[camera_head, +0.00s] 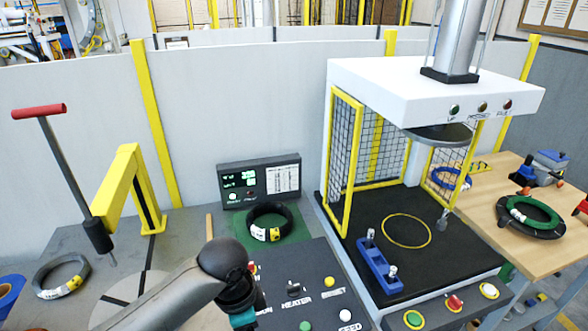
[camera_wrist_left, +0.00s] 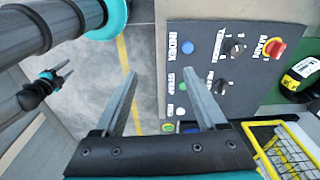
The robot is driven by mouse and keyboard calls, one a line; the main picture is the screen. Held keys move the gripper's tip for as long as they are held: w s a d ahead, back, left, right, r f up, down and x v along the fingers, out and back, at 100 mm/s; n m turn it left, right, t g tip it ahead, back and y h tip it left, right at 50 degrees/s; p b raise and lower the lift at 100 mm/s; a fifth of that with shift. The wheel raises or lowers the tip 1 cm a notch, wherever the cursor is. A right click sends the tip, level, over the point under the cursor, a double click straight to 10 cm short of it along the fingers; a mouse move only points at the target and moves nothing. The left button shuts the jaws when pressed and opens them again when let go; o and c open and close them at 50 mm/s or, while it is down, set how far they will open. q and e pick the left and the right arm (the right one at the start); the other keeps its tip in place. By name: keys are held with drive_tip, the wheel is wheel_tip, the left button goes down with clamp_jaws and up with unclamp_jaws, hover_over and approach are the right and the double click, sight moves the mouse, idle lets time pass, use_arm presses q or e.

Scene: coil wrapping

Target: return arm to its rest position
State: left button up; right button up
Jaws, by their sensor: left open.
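My left arm comes in from the bottom of the head view, with its dark wrist joint above the control panel (camera_head: 290,262). Its fingers are below the picture edge there. In the left wrist view my left gripper (camera_wrist_left: 165,90) is open, with two grey fingers spread apart and nothing between them. The fingers lie across the near edge of the panel (camera_wrist_left: 215,90), which also shows in this view with its knobs and buttons; contact cannot be told.
A black coil (camera_head: 269,228) lies on a green mat behind the panel. Another coil (camera_head: 62,277) lies at left near a red-handled tool (camera_head: 62,165). A yellow-framed press (camera_head: 346,160) stands right; a wooden table (camera_head: 480,215) holds a green coil (camera_head: 513,212). Floor (camera_wrist_left: 85,85) shows beside the panel.

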drive_tip(key=w, duration=0.4)
use_arm(q)
drive_tip(key=s+d+f+n+t+h, duration=0.1)
drive_tip(key=s+d+n+h, duration=0.15)
drive_tip(key=s, duration=0.25)
drive_tip(key=s+a+n+t+y, duration=0.2)
drive_tip(key=s+a+n+y, duration=0.1)
drive_tip(key=s+a+n, duration=0.65)
wheel_tip(320, 180, down, 32)
drive_tip(key=s+a+g+b, duration=0.1)
drive_tip(key=s+b, duration=0.2)
drive_tip(key=b, duration=0.7)
drive_tip(key=s+a+f+b, duration=0.1)
drive_tip(key=s+f+b, duration=0.3)
drive_tip(key=s+f, duration=0.3)
drive_tip(key=s+a+f+g+b, duration=0.1)
drive_tip(key=s+f+b, duration=0.4)
drive_tip(key=f, duration=1)
drive_tip(key=s, duration=0.3)
drive_tip(key=shift+a+f, duration=0.35)
drive_tip(key=shift+a, duration=0.05)
use_arm(e)
wheel_tip(320, 180, down, 19)
drive_tip(key=s, duration=0.1)
drive_tip(key=shift+s, duration=0.35)
